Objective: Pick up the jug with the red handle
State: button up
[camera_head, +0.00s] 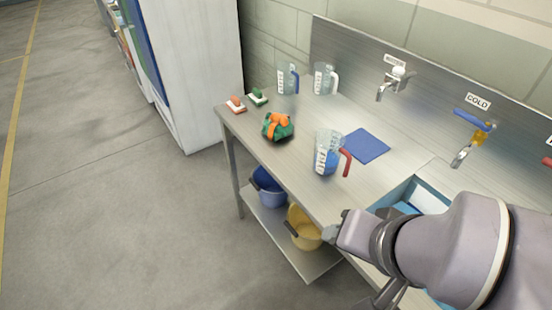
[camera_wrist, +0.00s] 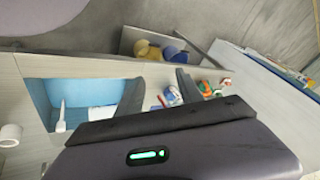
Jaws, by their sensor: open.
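The jug with the red handle (camera_head: 329,154) stands upright on the metal counter (camera_head: 300,165) in the head view. It is clear, with white markings and something blue in or behind its lower part. Its red handle faces right. In the wrist view the jug (camera_wrist: 172,97) appears small and partly hidden, between the two dark fingers. My gripper (camera_wrist: 158,88) is open and empty, apart from the jug. In the head view my arm covers the lower right, and the fingers are not clear there.
A blue-handled jug (camera_head: 287,78) and a white-handled jug (camera_head: 325,78) stand at the back. A green and orange bundle (camera_head: 277,126) lies left of the red-handled jug, a blue mat (camera_head: 366,146) to its right. A blue sink (camera_head: 412,196) is nearer my arm. Buckets (camera_head: 303,228) sit below.

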aim_at(329, 144)
jog(key=i+j+z, duration=0.45)
jog(key=z, duration=0.3)
jog(key=i+j+z, duration=0.15)
jog(key=j+z, duration=0.2)
jog(key=j, duration=0.1)
